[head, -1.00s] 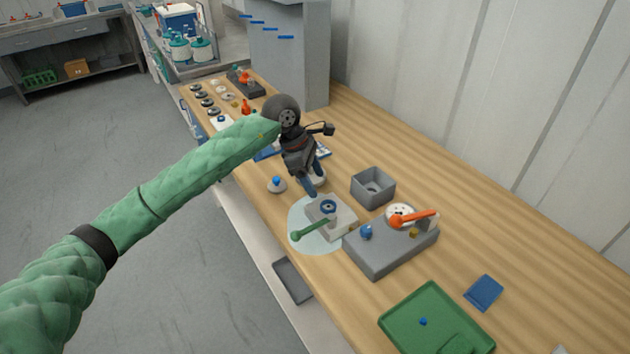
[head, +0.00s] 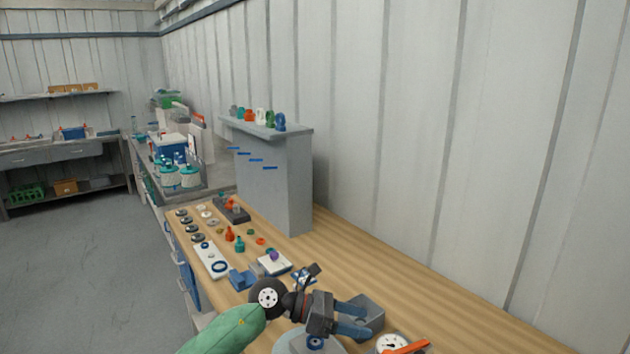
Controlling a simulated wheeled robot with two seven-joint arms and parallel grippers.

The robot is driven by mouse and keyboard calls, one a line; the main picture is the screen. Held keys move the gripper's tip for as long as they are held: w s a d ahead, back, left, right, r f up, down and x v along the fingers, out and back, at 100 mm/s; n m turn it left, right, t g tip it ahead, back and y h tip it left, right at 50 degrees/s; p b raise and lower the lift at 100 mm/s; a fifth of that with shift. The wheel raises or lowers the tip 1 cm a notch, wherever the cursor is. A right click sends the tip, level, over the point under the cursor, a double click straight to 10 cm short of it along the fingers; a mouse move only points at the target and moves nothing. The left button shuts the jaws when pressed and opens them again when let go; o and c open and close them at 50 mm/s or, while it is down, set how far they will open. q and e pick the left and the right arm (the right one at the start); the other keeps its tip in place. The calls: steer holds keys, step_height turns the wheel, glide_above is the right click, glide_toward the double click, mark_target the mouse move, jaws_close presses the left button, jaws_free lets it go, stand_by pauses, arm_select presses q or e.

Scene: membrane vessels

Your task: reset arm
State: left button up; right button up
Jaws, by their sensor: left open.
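My left arm (head: 228,332) has a green quilted cover and comes in from the bottom of the head view. Its dark wrist ends in my left gripper (head: 362,319), whose two blue fingers point right. The fingers are apart, with nothing seen between them. They show in front of a grey open box (head: 372,302) on the wooden bench; whether they touch it cannot be told. A round grey piece with a blue ring (head: 315,342) shows just below the gripper, partly cut off by the frame. My right gripper is not in view.
The wooden bench (head: 430,285) runs along the panelled wall. A white gauge (head: 390,343) with an orange handle (head: 410,347) is at the bottom edge. Small coloured parts, a white strip (head: 210,260) and a blue block (head: 242,279) lie behind the gripper. A tall grey stand (head: 275,180) rises behind them.

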arm_select(q)
step_height(320, 180, up, 6)
steer(key=a+n+t+h, duration=0.2)
steer(key=n+t+h, duration=0.45)
steer(key=n, duration=0.35)
steer(key=w+a+n+t+y, duration=0.1)
steer(key=a+n+t+y, duration=0.7)
steer(key=n+t, duration=0.7)
steer(key=s+a+f+n+g+y, duration=0.2)
steer(key=a+f+n+y, duration=0.5)
steer(key=f+n, duration=0.2)
steer(key=s+a+f+n+g+y, duration=0.2)
steer(key=s+a+f+n+y, duration=0.1)
steer(key=a+f+n+y, duration=0.6)
steer(key=s+a+f+n+g+h, duration=0.1)
steer(key=s+f+n+g, duration=0.1)
steer(key=s+f+g, duration=0.45)
steer(key=s+a+f+n+g+h, duration=0.1)
steer(key=s+a+f+n+g, duration=0.2)
steer(key=s, duration=0.7)
steer(key=s+f+n+g+h, duration=0.1)
steer(key=s+f+n+g, duration=0.15)
steer(key=s+f, duration=0.5)
steer(key=s+d+f+g, duration=0.1)
steer(key=s+d+f, duration=0.1)
steer(key=f, duration=1.5)
steer(key=s+d+f+g, duration=0.2)
steer(key=s+f, duration=0.2)
steer(key=f, duration=1.3)
steer(key=shift+f, duration=0.4)
